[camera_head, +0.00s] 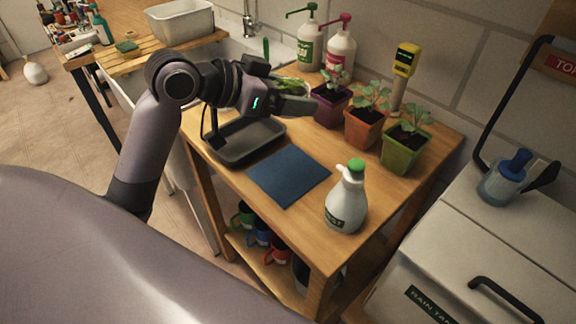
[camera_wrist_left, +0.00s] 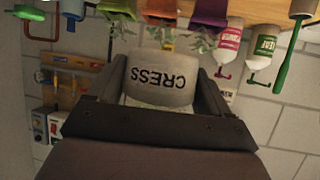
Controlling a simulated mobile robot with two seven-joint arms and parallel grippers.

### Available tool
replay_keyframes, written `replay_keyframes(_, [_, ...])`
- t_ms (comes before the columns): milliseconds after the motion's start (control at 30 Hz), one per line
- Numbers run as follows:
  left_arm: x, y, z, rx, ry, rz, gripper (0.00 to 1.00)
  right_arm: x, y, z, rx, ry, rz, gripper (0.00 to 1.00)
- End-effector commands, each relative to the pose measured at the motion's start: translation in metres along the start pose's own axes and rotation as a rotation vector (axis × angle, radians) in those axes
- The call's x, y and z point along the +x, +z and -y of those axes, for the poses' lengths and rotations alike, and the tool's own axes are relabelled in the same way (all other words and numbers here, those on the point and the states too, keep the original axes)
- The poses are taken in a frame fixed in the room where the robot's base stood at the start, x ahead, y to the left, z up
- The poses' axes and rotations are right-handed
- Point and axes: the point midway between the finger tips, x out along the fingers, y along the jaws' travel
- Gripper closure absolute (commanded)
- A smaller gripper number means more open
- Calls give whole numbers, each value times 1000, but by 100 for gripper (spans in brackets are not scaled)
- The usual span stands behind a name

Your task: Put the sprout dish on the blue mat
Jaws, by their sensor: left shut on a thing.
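The sprout dish is a pale grey round dish marked CRESS (camera_wrist_left: 160,80), held between the two fingers of my left gripper in the left wrist view. That view is upside down, and the lettering is inverted like the pots. In the head view my left gripper (camera_head: 298,103) is shut on the dish, over the back of the wooden table. The green sprouts (camera_head: 291,87) show just behind the fingers, which hide most of the dish. The blue mat (camera_head: 288,177) lies flat and bare at the front of the table. My right gripper is not in view.
A dark tray (camera_head: 243,158) lies left of the mat. A spray bottle (camera_head: 346,205) stands at its right. Purple (camera_head: 331,107), terracotta (camera_head: 362,129) and green (camera_head: 404,151) seedling pots stand behind, with pump bottles (camera_head: 339,48) at the back.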

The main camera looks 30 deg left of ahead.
Motion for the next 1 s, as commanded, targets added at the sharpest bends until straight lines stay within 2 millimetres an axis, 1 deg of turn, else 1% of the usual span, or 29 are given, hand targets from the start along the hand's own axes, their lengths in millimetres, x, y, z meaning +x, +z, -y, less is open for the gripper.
replay_keyframes(33, [8,18,-1,-8,3,5,54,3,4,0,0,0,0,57])
replay_keyframes(200, [28,59,-1,-8,2,3,54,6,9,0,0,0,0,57])
replay_keyframes(300, [38,81,-1,-8,1,2,54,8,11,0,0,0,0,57])
replay_keyframes(400, [46,96,0,-6,0,0,54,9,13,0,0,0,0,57])
replay_keyframes(633, [55,114,0,-3,0,-1,54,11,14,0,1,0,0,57])
replay_keyframes(833, [68,142,0,-4,-1,0,54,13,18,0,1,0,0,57])
replay_keyframes(900, [71,146,0,-3,-1,0,54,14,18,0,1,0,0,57])
replay_keyframes(1000, [71,148,0,0,-2,-2,54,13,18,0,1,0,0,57])
